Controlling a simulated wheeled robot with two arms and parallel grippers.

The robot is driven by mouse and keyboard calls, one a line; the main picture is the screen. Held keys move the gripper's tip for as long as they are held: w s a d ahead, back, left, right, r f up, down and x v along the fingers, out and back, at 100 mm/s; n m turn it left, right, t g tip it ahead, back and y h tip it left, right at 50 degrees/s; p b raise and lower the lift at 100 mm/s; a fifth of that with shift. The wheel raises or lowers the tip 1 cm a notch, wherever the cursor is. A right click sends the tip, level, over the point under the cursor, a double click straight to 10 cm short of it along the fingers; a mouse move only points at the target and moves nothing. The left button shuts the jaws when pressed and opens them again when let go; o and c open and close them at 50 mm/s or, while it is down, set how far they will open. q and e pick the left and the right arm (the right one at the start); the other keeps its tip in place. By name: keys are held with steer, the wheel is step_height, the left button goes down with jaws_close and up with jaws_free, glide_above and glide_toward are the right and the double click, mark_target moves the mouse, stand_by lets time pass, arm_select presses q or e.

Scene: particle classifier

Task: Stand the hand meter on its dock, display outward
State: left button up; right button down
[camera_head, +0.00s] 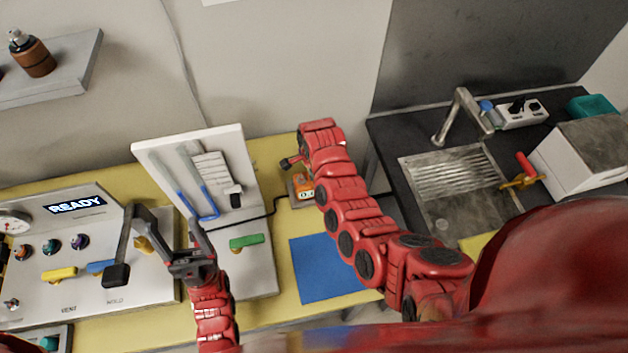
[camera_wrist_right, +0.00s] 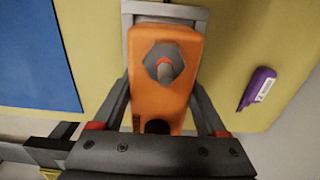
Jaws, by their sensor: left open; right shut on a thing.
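The orange hand meter (camera_head: 303,184) is at the back of the yellow bench, partly covered by my right arm. In the right wrist view the meter (camera_wrist_right: 150,105) has a grey hexagonal part with a reddish tip. My right gripper (camera_wrist_right: 164,92) is shut on it, one finger on each side. A grey piece (camera_wrist_right: 165,12), apparently the dock, shows at the meter's far end; I cannot tell whether the meter is fully seated. The display cannot be made out clearly. My left gripper (camera_head: 170,228) is open and empty over the left panel's edge.
A white upright board (camera_head: 232,145) with blue-handled tools stands left of the meter. A blue mat (camera_head: 318,270) lies in front. A purple item (camera_wrist_right: 258,88) lies beside the meter. A control panel (camera_head: 80,285) reading READY is at left, a sink (camera_head: 450,180) at right.

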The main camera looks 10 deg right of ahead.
steer(key=shift+f, duration=0.15)
jaws_free()
